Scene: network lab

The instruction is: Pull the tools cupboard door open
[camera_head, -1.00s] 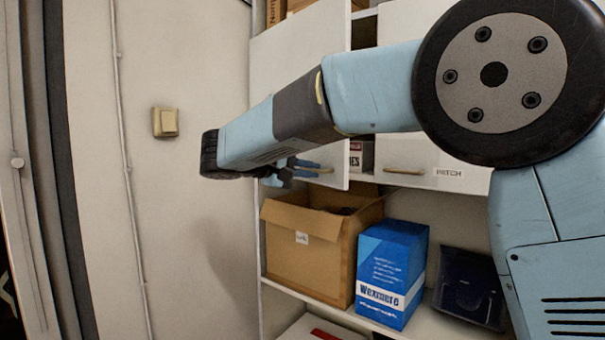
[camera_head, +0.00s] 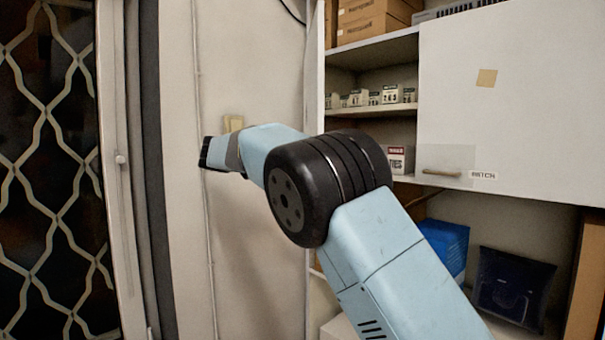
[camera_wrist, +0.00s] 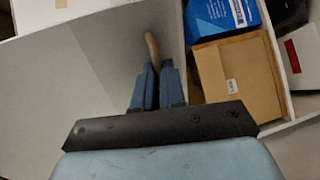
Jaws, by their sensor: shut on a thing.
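In the wrist view, the two blue fingers of my gripper (camera_wrist: 157,82) are shut on the wooden bar handle (camera_wrist: 152,46) of the tools cupboard door (camera_wrist: 85,85), a plain pale panel filling the left of that view. In the head view the left compartment stands open, with its shelves (camera_head: 372,53) exposed. The door seems to be nearly edge-on at the compartment's left side there, partly behind my arm.
The PATCH door (camera_head: 520,95) to the right is closed. Small boxes (camera_head: 385,97) and a red-and-white box (camera_head: 399,159) stand inside the open compartment. Below are a blue box (camera_head: 447,245) and a cardboard box (camera_wrist: 240,82). A wall switch (camera_head: 233,123) is behind my arm.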

